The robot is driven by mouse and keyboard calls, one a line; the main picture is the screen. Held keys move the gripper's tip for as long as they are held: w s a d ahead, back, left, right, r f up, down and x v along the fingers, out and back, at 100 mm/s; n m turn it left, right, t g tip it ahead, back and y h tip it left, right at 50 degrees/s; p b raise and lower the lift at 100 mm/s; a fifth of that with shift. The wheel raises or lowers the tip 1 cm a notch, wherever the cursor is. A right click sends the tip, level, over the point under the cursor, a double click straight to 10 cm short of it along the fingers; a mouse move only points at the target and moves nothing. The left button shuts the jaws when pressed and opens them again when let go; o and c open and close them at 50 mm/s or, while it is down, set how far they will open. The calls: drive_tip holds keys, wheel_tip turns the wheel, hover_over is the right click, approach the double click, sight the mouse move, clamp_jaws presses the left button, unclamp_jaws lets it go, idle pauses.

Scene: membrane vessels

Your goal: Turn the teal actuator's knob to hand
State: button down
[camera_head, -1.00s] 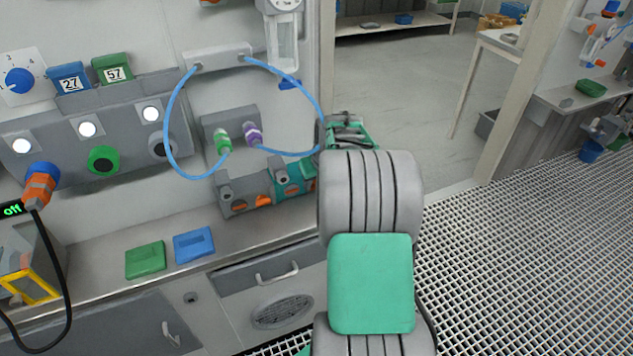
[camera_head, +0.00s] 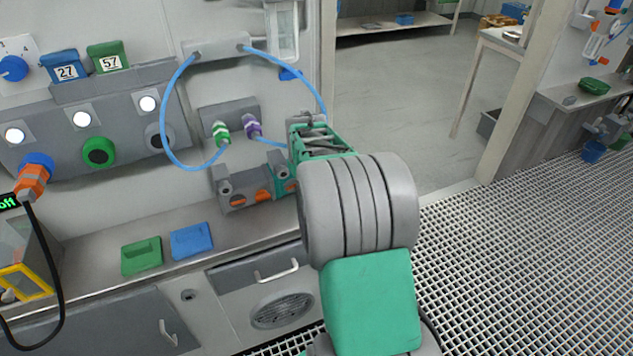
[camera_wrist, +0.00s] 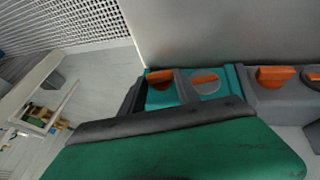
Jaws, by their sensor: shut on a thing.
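The teal actuator (camera_head: 282,178) is the right-hand section of a low block on the bench, beside a grey section. In the wrist view the teal actuator (camera_wrist: 232,80) carries an orange knob (camera_wrist: 160,76) at its left and a grey disc with an orange bar (camera_wrist: 205,79) beside it. My gripper (camera_wrist: 158,92) is shut on the orange knob, with a dark finger on its left and a grey finger on its right. In the head view my gripper (camera_head: 298,150) is at the actuator's right end, and my arm hides the contact.
A grey actuator section (camera_head: 240,188) with orange knobs adjoins on the left. Blue tubing (camera_head: 166,120) loops above, near green (camera_head: 221,132) and purple (camera_head: 253,127) connectors. Green (camera_head: 142,257) and blue (camera_head: 191,241) trays lie on the bench at left.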

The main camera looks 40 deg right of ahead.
drive_tip(key=h, duration=0.1)
drive_tip(key=a+h+b, duration=0.1)
drive_tip(key=shift+w+f+n+g+h, duration=0.15)
drive_tip(key=shift+f+n+g+h, duration=0.15)
drive_tip(key=shift+n, duration=0.1)
drive_tip(key=h, duration=0.2)
drive_tip(key=shift+a+f+n+h, duration=0.1)
drive_tip(key=shift+a+n+h, duration=0.15)
drive_tip(key=shift+n+h, duration=0.05)
drive_tip(key=h, duration=0.1)
drive_tip(key=h+b, duration=0.1)
drive_tip(key=h, duration=0.1)
drive_tip(key=f+n+h+b, duration=0.1)
drive_tip(key=shift+w+a+g, duration=0.15)
drive_tip(key=shift+a+g, duration=0.1)
drive_tip(key=shift+g, duration=0.15)
drive_tip(key=shift+f+h+b, duration=0.1)
drive_tip(key=shift+h+b, duration=0.35)
drive_tip(key=shift+h, duration=0.45)
drive_tip(key=shift+n, duration=0.3)
drive_tip(key=c, duration=0.9)
unclamp_jaws()
